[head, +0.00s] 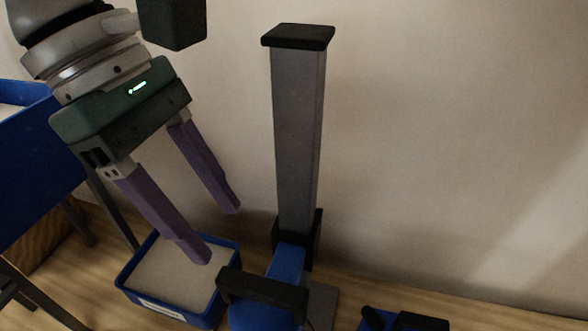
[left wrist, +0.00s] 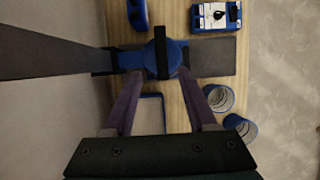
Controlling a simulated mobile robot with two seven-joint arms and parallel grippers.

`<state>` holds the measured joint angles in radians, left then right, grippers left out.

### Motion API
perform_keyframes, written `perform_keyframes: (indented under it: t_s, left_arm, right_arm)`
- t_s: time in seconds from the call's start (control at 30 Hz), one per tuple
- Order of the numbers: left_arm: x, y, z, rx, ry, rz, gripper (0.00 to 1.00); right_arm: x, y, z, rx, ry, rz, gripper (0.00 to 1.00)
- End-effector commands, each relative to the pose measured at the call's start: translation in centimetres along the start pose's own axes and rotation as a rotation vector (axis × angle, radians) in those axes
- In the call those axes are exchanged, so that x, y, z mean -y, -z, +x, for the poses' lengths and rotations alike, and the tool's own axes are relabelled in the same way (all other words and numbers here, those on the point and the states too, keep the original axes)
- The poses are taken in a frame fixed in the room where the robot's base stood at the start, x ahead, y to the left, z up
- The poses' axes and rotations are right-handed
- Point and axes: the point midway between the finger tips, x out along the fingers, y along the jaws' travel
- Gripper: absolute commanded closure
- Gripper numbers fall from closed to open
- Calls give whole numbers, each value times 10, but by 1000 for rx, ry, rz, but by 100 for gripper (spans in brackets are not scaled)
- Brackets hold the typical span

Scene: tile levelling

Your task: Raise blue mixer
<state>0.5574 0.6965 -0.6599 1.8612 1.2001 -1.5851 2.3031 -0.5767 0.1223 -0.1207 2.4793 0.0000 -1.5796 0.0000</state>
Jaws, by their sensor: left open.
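The blue mixer (head: 287,262) is at the bottom middle of the head view, on a tall grey column with a black cap (head: 300,130). A black handle bar (head: 265,291) crosses its blue head, which is partly cut off by the frame edge. In the left wrist view the blue mixer (left wrist: 174,53) lies beyond my fingertips, with its black bar across it. My left gripper (head: 218,236) is open and empty, its purple fingers pointing down to the left of the column, apart from the handle. My right gripper is not in view.
A blue tray of pale material (head: 165,278) sits on the wooden surface below my left fingers. A blue bin (head: 35,160) stands at the far left. Blue cups (left wrist: 219,97) and a blue-and-white device (left wrist: 217,16) show in the wrist view. A plain wall stands behind.

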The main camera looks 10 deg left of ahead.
Motion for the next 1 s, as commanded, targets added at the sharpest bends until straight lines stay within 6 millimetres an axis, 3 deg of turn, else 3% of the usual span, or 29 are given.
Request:
perform_keyframes:
  t_s: [0.5,0.9,1.0]
  left_arm:
    - [1,-1,85,1,1,3,43]
    - [0,-1,94,0,-1,5,43]
    - [0,-1,94,0,-1,5,54]
  right_arm:
    - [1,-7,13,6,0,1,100]
    - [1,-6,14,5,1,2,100]
    - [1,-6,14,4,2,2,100]
